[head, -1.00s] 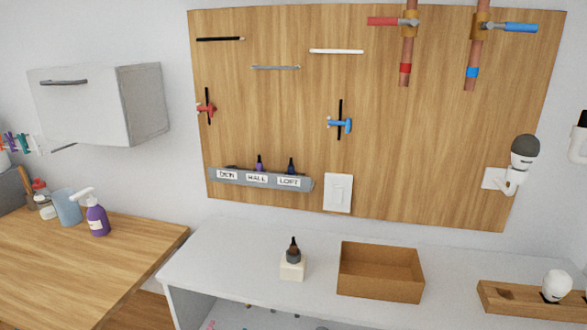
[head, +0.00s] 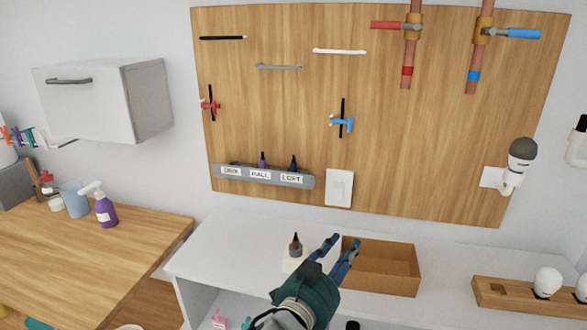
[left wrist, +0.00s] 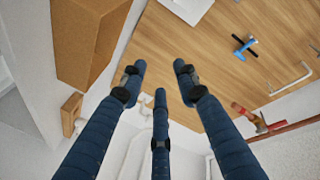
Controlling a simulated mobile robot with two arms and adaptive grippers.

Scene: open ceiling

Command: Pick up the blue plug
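A small dark blue plug (head: 294,163) with a dark tip stands upright in the grey wall rack (head: 233,179), above the LOFT label. A purple plug (head: 262,160) stands to its left above HALL. A grey plug with a dark tip (head: 295,247) is on a white block (head: 291,264) on the white bench. My left gripper (head: 343,243) has blue fingers and shows in front of the bench, below and right of the rack. In the left wrist view its three fingers (left wrist: 160,75) are spread with nothing between them. My right gripper is out of view.
An open brown box (head: 392,268) stands on the white bench (head: 230,250), partly behind my left fingers. A white switch (head: 339,187) sits right of the rack. A wooden bulb holder (head: 515,298) is at the right. The bench left of the white block is clear.

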